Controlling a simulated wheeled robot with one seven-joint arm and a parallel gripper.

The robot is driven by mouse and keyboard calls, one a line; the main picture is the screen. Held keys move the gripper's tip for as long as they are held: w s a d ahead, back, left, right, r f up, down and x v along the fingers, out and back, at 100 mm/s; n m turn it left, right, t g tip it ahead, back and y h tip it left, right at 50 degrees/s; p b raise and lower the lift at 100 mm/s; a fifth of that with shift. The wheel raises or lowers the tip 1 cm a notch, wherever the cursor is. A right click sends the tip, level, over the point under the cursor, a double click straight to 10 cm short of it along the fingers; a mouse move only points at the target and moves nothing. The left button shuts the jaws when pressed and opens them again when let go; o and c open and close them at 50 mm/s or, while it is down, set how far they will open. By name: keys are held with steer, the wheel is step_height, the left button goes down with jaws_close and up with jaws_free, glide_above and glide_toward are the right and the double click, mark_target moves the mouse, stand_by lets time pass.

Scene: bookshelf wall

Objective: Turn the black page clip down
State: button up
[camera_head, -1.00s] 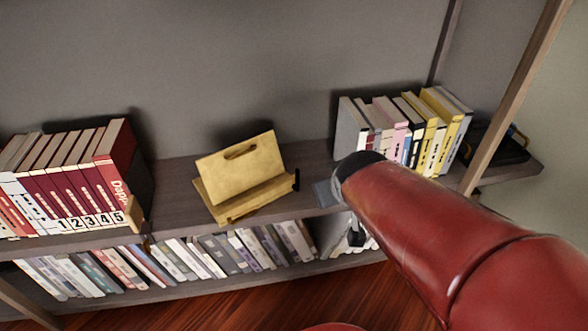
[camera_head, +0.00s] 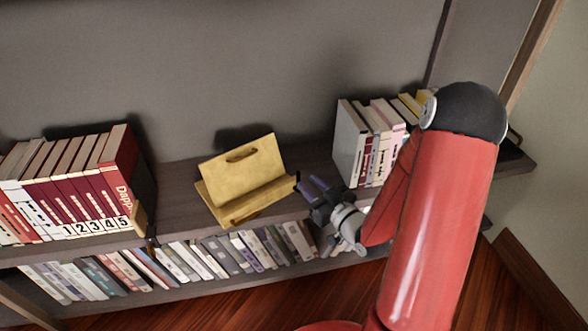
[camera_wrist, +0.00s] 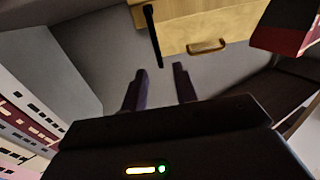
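The tan book stand (camera_head: 243,170) sits on the shelf, with a handle slot in its back panel. The black page clip (camera_head: 297,178) stands up at the right end of its front ledge, partly hard to tell from my fingers. In the wrist view, the clip (camera_wrist: 152,36) is a thin black bar against the stand (camera_wrist: 195,14). My gripper (camera_head: 312,182) is just right of the clip in the head view. In the wrist view, my gripper (camera_wrist: 160,70) is open and empty, with the clip just beyond the fingertips, apart from them.
Red numbered books (camera_head: 85,190) stand left of the book stand. Another row of books (camera_head: 365,145) stands to its right, close to my arm. More books (camera_head: 190,262) fill the lower shelf. Bare shelf (camera_head: 185,185) lies left of the stand.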

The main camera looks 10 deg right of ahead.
steer(key=p, duration=0.1)
glide_above(294, 186)
steer(key=shift+w, duration=0.1)
jaws_close()
stand_by(0.3)
